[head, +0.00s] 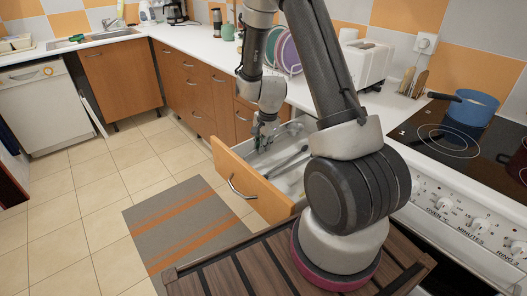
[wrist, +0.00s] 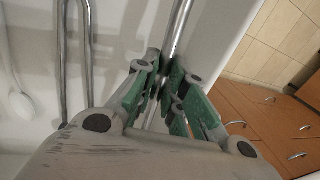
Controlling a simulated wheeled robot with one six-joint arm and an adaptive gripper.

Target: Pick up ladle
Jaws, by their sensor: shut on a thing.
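My gripper (head: 262,138) reaches down into the open drawer below the counter. In the wrist view, my gripper (wrist: 163,82) is shut on a thin shiny metal rod, which looks like the handle of the ladle (wrist: 180,32). The rod runs up out of the top of the picture, close to the drawer's white side wall. The ladle's bowl cannot be made out in the wrist view. I cannot tell whether the ladle is lifted clear of the drawer bottom.
The drawer's wooden front (head: 245,182) stands open. A bent metal utensil (wrist: 62,60) and a white spoon (wrist: 20,102) lie left of my gripper. A toaster (head: 352,64) and a blue pan (head: 470,106) stand on the worktop and stove. The tiled floor is open at left.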

